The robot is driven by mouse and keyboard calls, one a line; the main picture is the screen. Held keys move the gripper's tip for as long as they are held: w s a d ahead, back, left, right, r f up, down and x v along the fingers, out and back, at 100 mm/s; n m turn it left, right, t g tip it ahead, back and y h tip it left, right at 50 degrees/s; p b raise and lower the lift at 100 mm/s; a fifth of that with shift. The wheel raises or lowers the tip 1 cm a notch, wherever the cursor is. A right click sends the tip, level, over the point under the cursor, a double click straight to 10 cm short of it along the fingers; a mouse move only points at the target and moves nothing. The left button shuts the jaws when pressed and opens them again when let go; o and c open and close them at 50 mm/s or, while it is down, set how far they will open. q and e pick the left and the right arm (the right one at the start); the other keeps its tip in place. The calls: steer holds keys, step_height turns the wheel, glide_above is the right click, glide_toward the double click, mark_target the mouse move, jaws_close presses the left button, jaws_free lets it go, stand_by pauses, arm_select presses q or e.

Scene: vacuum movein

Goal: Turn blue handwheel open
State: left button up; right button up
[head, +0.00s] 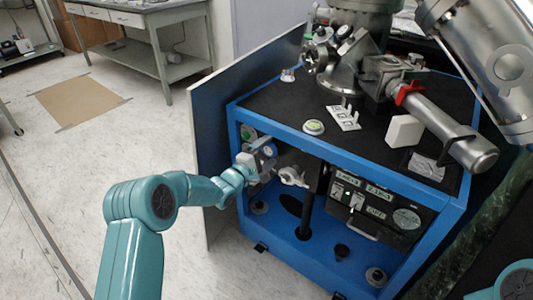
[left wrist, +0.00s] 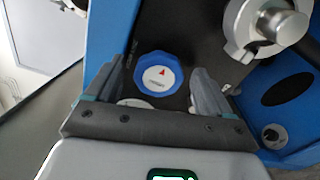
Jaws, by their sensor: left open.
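The blue handwheel (left wrist: 146,62) has a white face with a red arrow mark and sits against the dark panel in the left wrist view. In the head view its blue rim (head: 269,150) shows at the left side of the blue cart, partly hidden by my gripper. My left gripper (left wrist: 155,82) is open, one finger on each side of the wheel, with gaps visible between fingers and rim. In the head view the left gripper (head: 258,160) reaches into the cart's left opening. How deep the fingers lie along the wheel cannot be told. My right gripper is out of view.
The blue cart (head: 330,150) carries metal vacuum parts on its black top. Right of the wheel is a silver clamp fitting (head: 293,176), also in the left wrist view (left wrist: 270,25). A control box (head: 372,207) stands further right. Floor at the left is open.

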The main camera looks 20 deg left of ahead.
arm_select(q)
steer(key=shift+s, duration=0.1)
steer(key=p+v, duration=0.2)
steer(key=v, duration=1.4)
steer(key=shift+s+r, duration=0.1)
